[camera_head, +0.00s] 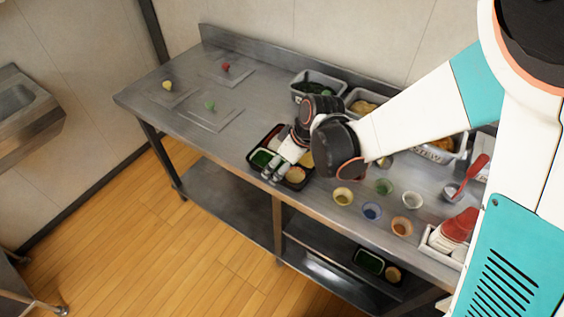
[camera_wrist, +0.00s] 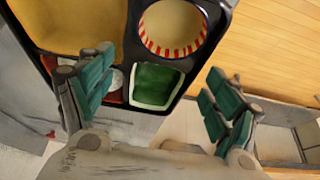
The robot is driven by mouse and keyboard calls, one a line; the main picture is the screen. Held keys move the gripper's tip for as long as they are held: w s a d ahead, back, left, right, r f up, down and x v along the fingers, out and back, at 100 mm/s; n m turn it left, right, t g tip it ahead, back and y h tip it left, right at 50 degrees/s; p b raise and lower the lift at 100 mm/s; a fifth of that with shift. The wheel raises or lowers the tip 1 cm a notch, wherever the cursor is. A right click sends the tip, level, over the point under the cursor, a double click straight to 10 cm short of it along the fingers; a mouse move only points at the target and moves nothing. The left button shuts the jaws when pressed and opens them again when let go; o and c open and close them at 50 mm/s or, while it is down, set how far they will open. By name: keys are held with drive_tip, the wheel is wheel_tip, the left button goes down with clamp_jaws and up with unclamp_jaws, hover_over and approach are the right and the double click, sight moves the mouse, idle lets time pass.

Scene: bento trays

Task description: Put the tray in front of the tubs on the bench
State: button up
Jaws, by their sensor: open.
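A black bento tray (camera_head: 297,184) lies on the steel bench, in front of the row of tubs and partly covered by my arm. In the wrist view the tray (camera_wrist: 200,62) shows a yellow-orange section, a round cup with a red-striped rim and a small green section. My gripper (camera_head: 272,174) is at the tray's front edge. In the wrist view my gripper (camera_wrist: 160,90) is open, with one finger over the tray and the other beyond its outer edge. Finger contact with the tray cannot be told. The tubs (camera_head: 318,80) stand along the back, partly hidden by my arm.
Several small coloured cups (camera_head: 372,211) stand to the right of the tray. A white container with red-topped items (camera_head: 458,228) is at the right front. Another black tray (camera_head: 369,261) lies on the lower shelf. Flat mats (camera_head: 211,112) with small coloured items lie at the left.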

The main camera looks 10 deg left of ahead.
drive_tip(key=shift+r, duration=0.1)
drive_tip(key=p+v, duration=0.8)
drive_tip(key=v, duration=0.4)
